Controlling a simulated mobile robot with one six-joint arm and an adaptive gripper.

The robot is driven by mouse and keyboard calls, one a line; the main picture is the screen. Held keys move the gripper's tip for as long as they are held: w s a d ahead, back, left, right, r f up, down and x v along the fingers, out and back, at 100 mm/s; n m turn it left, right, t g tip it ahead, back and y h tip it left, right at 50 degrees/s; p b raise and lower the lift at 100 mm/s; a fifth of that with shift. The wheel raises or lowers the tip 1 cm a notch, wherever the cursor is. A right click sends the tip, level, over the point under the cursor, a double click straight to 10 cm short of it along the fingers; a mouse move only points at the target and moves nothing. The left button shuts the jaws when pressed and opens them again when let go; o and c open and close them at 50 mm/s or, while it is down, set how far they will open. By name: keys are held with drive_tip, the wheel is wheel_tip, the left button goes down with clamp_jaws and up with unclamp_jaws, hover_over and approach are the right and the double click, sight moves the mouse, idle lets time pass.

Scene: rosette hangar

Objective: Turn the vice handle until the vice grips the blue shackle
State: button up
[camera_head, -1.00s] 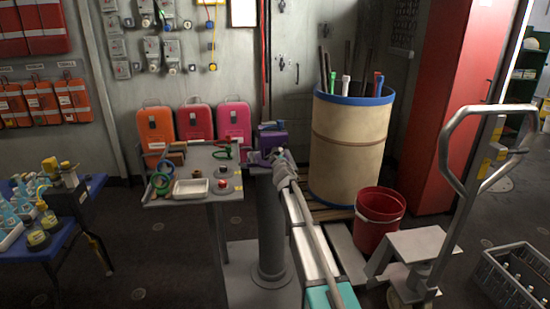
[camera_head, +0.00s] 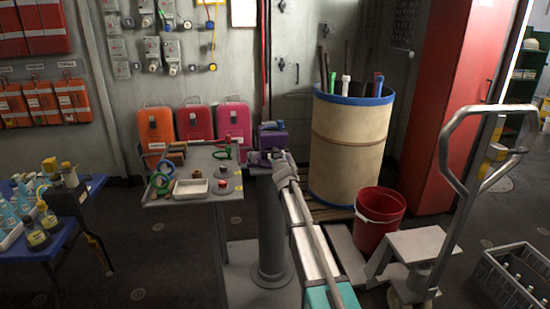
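My arm (camera_head: 318,245) reaches up the middle of the view. My gripper (camera_head: 279,158) is at its far end, small and dark, above the top of a grey pedestal (camera_head: 270,230). A small purple part, apparently of the vice (camera_head: 256,158), shows just left of the gripper. The gripper and arm hide much of the vice, so I cannot make out the handle, the jaw gap or any contact. I cannot pick out the blue shackle with certainty. Whether the gripper's fingers are open or shut is too small to tell.
Left of the pedestal, a grey table (camera_head: 180,203) holds a white tray (camera_head: 190,188), a green ring (camera_head: 221,153) and a blue-green ring (camera_head: 160,182). A purple box (camera_head: 272,136) stands behind.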

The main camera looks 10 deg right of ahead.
drive_tip(key=m, duration=0.5)
drive_tip(key=shift+w, duration=0.1)
drive_tip(key=o, duration=1.1)
drive_tip(key=shift+o, duration=0.2)
drive_tip(key=s, duration=0.7)
drive_tip(key=shift+s, duration=0.1)
